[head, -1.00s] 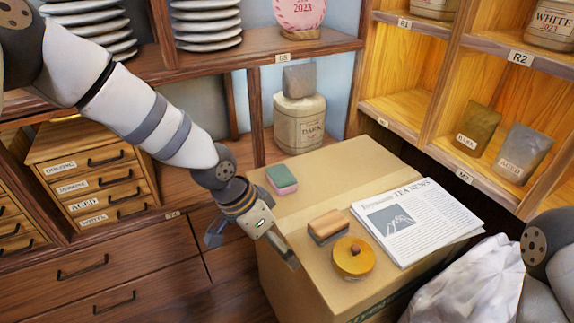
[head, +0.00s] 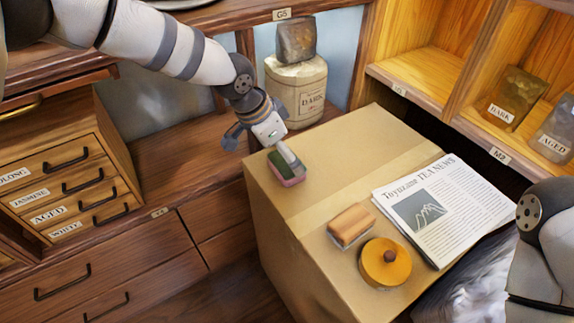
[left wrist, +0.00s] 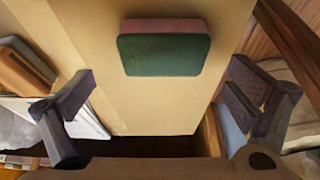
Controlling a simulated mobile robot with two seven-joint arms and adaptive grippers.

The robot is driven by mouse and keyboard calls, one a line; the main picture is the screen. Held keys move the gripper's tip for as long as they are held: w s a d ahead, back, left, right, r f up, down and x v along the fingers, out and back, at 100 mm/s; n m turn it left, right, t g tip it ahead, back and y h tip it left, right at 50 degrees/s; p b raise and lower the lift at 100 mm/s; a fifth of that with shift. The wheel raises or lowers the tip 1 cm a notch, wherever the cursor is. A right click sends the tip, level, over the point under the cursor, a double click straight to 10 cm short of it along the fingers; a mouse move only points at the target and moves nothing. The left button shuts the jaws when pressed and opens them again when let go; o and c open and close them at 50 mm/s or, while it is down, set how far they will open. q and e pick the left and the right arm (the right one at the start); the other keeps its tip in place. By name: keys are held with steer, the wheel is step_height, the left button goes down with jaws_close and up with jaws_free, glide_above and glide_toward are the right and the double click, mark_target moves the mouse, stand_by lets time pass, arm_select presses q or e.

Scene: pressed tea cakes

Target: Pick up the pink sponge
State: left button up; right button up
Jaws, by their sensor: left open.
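The pink sponge (head: 288,176) lies on the cardboard box (head: 330,160) near its left edge; it has a dark green top layer over a pink layer. My left gripper (head: 263,152) is over it in the head view, and one finger partly covers the sponge. In the left wrist view the sponge (left wrist: 164,50) shows its green face and a pink edge, in the upper middle, ahead of the fingers. My left gripper (left wrist: 158,100) is open and empty there, its fingers wide apart. My right arm shows at the right edge of the head view, but its gripper is out of sight.
On the box also lie a wooden-backed brush (head: 351,224), a round yellow lidded thing (head: 386,262) and a newspaper (head: 435,210). A jar labelled DARK (head: 297,92) stands behind the box. Shelves (head: 440,75) rise at the right and small drawers (head: 65,190) stand at the left.

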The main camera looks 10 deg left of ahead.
mark_target(287, 166)
arm_select(q)
steer(key=x, duration=0.4)
steer(key=shift+a+f, duration=0.15)
steer(key=shift+a, duration=0.15)
steer(key=c, duration=0.8)
